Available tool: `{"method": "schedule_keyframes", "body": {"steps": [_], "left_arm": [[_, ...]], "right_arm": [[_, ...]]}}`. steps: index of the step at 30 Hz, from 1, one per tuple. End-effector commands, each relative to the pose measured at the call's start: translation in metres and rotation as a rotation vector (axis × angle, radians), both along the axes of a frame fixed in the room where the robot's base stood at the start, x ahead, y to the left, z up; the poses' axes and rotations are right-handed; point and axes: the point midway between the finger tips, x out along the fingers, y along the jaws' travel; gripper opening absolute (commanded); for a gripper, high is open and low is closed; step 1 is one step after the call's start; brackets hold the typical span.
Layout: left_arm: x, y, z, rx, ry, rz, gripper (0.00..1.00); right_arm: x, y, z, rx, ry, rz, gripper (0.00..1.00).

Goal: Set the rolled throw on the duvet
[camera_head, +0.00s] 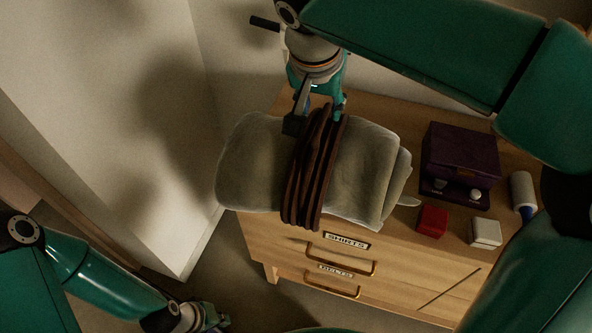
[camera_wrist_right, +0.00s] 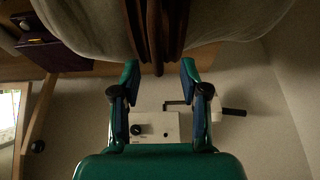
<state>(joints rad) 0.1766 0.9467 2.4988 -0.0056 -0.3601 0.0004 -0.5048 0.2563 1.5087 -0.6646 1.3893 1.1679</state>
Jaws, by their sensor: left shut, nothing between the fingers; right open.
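The rolled throw (camera_head: 365,165) is a thick grey-green roll bound around its middle by several dark brown straps (camera_head: 318,170). It lies at the left of the wooden dresser's top, its left end jutting past the edge. My right gripper (camera_head: 315,115) is open at the back of the roll, its fingers on either side of the straps. In the right wrist view the fingers (camera_wrist_right: 160,75) stand apart, with the strap ends between or just beyond them; contact is unclear. My left gripper (camera_head: 212,322) is shut and empty, low at the bottom left, away from the throw. No duvet is visible.
The dresser (camera_head: 390,260) has drawers labelled SHIRTS and BELTS. On its top right are a dark purple box (camera_head: 460,160), a red box (camera_head: 432,221), a small white box (camera_head: 486,232) and a lint roller (camera_head: 522,190). A pale upright panel (camera_head: 110,130) stands at left.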

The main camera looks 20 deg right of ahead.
Motion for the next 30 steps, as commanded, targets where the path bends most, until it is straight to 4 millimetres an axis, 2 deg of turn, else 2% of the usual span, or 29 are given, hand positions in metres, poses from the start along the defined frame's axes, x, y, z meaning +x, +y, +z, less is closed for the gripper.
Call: {"method": "schedule_keyframes", "body": {"steps": [10, 19, 27, 30], "left_arm": [[0.0, 0.0, 0.005, 0.0, 0.0, 0.0, 0.0], [0.0, 0.0, 0.004, 0.0, 0.0, 0.0, 0.0], [0.0, 0.0, 0.004, 0.0, 0.0, 0.0, 0.0], [0.0, 0.0, 0.004, 0.0, 0.0, 0.0, 0.0]], "right_arm": [[0.012, -0.011, -0.041, -0.001, 0.002, -0.001, 0.45], [0.013, -0.012, -0.045, 0.0, 0.0, 0.0, 0.45], [0.013, -0.012, -0.045, 0.0, 0.0, 0.0, 0.0], [0.013, -0.012, -0.045, 0.0, 0.0, 0.0, 0.0]]}}
